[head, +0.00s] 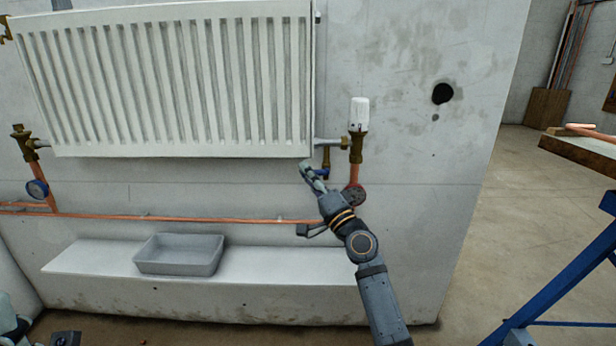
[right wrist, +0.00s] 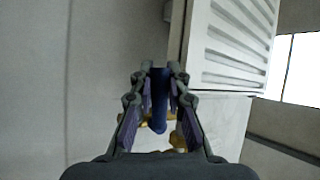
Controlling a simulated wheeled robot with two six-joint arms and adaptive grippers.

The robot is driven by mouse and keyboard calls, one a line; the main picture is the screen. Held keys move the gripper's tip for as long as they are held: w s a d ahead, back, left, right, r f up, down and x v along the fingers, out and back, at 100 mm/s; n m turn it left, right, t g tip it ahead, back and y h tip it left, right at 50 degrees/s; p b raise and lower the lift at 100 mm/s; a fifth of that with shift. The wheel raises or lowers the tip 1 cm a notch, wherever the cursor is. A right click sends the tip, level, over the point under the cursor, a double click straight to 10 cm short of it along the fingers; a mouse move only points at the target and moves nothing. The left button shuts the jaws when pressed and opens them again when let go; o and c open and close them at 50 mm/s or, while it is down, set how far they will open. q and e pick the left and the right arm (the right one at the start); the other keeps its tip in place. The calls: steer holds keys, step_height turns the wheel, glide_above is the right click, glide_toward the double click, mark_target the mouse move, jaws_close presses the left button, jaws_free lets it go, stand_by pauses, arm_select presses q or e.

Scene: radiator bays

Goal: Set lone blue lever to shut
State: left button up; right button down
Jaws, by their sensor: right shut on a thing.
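The blue lever (head: 323,177) sits below a small brass valve (head: 326,158) under the radiator's lower right corner. My right gripper (head: 310,172) is at the lever and partly hides it in the head view. In the right wrist view the fingers (right wrist: 160,85) are shut on the blue lever (right wrist: 159,112), which lies between them. Brass parts show just behind the fingers there. At the lower left of the head view only a small part of my left arm shows, and its finger state is unclear.
The white radiator (head: 165,85) hangs above. A white-capped valve (head: 359,115) stands just right of the lever, with a dark red round handle (head: 354,196) below. A grey tray (head: 180,254) rests on the ledge (head: 285,268).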

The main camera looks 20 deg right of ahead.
stand_by(0.3)
steer(key=c, duration=1.3)
jaws_free()
steer(key=v, duration=0.8)
